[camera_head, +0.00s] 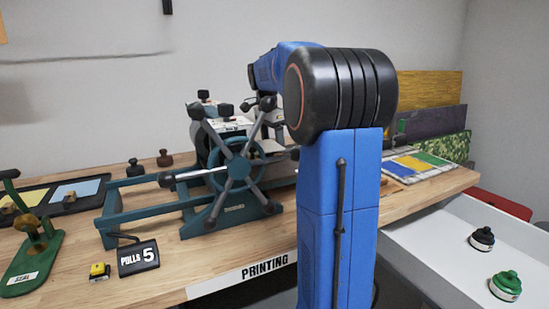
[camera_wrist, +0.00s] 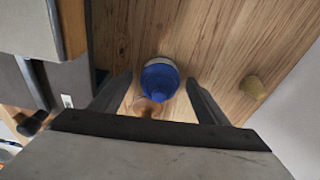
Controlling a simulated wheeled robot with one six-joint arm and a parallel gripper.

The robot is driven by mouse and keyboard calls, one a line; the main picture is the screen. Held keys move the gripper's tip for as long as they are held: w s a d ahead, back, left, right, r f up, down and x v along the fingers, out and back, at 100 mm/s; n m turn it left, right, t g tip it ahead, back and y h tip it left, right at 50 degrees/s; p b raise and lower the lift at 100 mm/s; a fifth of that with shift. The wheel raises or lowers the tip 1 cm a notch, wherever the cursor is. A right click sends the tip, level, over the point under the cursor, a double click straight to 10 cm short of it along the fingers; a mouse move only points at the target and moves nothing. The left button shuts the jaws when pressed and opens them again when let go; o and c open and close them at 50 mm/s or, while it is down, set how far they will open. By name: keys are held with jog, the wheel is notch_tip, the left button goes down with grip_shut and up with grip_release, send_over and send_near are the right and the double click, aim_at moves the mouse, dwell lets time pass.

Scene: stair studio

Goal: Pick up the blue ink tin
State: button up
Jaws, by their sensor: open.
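The blue ink tin (camera_wrist: 160,80) stands on the wooden bench top in the wrist view, with its round blue lid facing up. My gripper (camera_wrist: 158,85) is open above it, one finger to the left of the tin and one to the right. I see bare wood between the tin and each finger. I cannot tell the height of the fingers over the tin. In the head view my own arm and the printing press hide the tin and the gripper.
A teal printing press (camera_head: 235,170) with a spoked wheel stands on the bench (camera_head: 190,235). A small tan object (camera_wrist: 252,86) lies right of the tin. In a white tray (camera_head: 440,255) at right are a black tin (camera_head: 482,239) and a green tin (camera_head: 506,285).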

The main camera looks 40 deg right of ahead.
jog(key=c, duration=1.4)
jog(key=shift+r, duration=0.1)
